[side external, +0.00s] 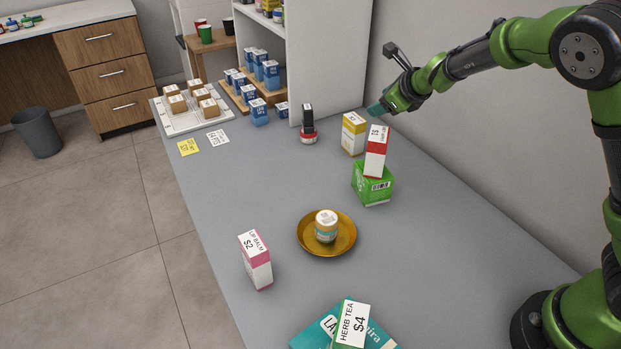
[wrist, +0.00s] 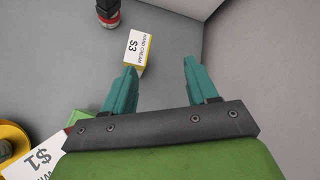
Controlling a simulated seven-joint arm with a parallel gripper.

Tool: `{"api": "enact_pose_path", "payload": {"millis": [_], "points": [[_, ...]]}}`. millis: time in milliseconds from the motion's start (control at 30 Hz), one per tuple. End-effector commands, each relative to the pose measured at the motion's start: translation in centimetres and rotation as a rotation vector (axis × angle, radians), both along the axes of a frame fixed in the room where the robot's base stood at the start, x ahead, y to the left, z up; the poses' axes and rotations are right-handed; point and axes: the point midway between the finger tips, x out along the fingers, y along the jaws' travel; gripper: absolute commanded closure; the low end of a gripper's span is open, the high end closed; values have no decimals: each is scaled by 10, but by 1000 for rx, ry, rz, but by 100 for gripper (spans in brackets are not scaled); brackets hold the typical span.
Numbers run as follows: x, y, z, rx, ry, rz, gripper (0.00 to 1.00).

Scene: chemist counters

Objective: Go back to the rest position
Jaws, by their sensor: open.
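My gripper (side external: 377,109) is raised above the counter (side external: 220,190) at its back right side, near the wall. In the wrist view its two teal fingers (wrist: 163,90) are apart with nothing between them. A yellow and white hand cream box (side external: 352,134) stands on the counter below and left of the fingertips. It also shows in the wrist view (wrist: 137,52), beyond the left finger.
A brass dish (side external: 344,243) holds a small jar (side external: 326,226). A lip balm box (side external: 257,262) and herb tea box (side external: 351,326) are nearer the front. A dark bottle (side external: 307,125) stands by the white shelf panel (side external: 330,60). Blue boxes (side external: 258,111) stand at the back.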

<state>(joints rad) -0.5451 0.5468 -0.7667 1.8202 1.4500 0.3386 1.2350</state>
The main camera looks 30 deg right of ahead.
Motion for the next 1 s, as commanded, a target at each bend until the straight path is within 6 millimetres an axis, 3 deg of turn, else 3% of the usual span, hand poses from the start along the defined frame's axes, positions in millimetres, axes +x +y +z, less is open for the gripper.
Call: {"api": "enact_pose_path", "payload": {"millis": [267,500,600,733,833,1000], "points": [[-96,44,65,-213,-20,619,42],[-203,75,106,-643,-120,1168,42],[-248,79,109,-879,-133,1370,42],[-292,76,104,-1161,-100,1570,42],[-313,71,99,-1317,-56,1668,42],[-327,66,94,-1428,-10,1737,42]]}}
